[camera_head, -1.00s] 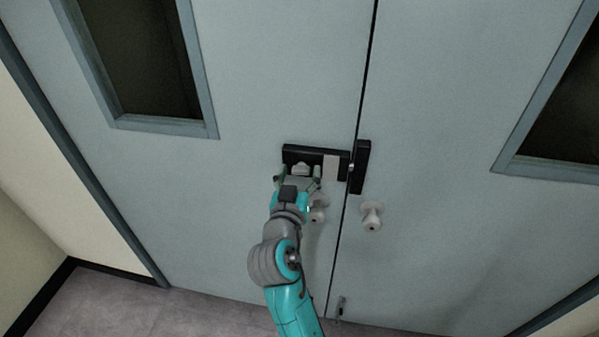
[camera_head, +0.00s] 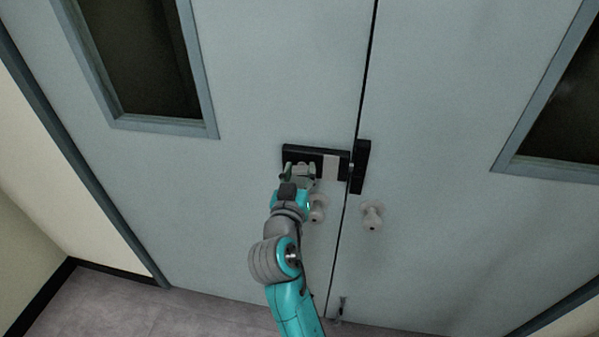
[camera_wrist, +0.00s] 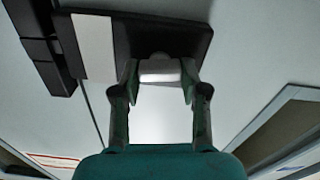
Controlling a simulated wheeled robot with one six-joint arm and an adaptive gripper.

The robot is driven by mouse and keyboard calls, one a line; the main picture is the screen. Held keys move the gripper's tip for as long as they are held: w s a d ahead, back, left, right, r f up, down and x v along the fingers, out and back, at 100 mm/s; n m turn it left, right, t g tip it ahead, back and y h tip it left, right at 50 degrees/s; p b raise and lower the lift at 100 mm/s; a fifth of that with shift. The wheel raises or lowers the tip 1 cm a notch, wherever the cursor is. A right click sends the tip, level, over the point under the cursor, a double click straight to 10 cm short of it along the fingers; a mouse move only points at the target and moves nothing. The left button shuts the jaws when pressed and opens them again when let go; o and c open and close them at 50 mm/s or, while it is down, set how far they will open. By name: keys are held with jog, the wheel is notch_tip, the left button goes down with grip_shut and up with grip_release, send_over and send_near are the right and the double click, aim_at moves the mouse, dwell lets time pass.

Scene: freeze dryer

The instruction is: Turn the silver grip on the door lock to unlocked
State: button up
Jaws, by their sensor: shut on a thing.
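The door lock (camera_head: 332,165) is a black bar with a pale plate, mounted on the left door by the seam. It also shows in the wrist view (camera_wrist: 190,38), upside down relative to the head view. The silver grip (camera_wrist: 160,70) sits on the black bar, between my fingertips. My gripper (camera_head: 299,171) is at the left part of the lock in the head view, hiding most of the grip there. In the wrist view my gripper (camera_wrist: 160,75) has a finger on each side of the grip and is shut on it. Which way the grip is turned is hard to tell.
A black catch (camera_head: 361,167) is on the right door (camera_head: 450,90) across the seam. Two pale round knobs, left (camera_head: 317,210) and right (camera_head: 372,215), stick out below the lock. A small bolt (camera_head: 341,306) is low by the seam.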

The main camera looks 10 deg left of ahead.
jog(key=n, duration=0.4)
jog(key=shift+a, duration=0.1)
jog(key=n, duration=0.4)
jog(key=shift+f, duration=0.1)
jog(key=n, duration=0.4)
jog(key=shift+a, duration=0.1)
jog(key=shift+f+n, duration=0.15)
jog(key=shift+n, duration=1.85)
jog(key=o, duration=1.1)
jog(key=shift+o, duration=0.2)
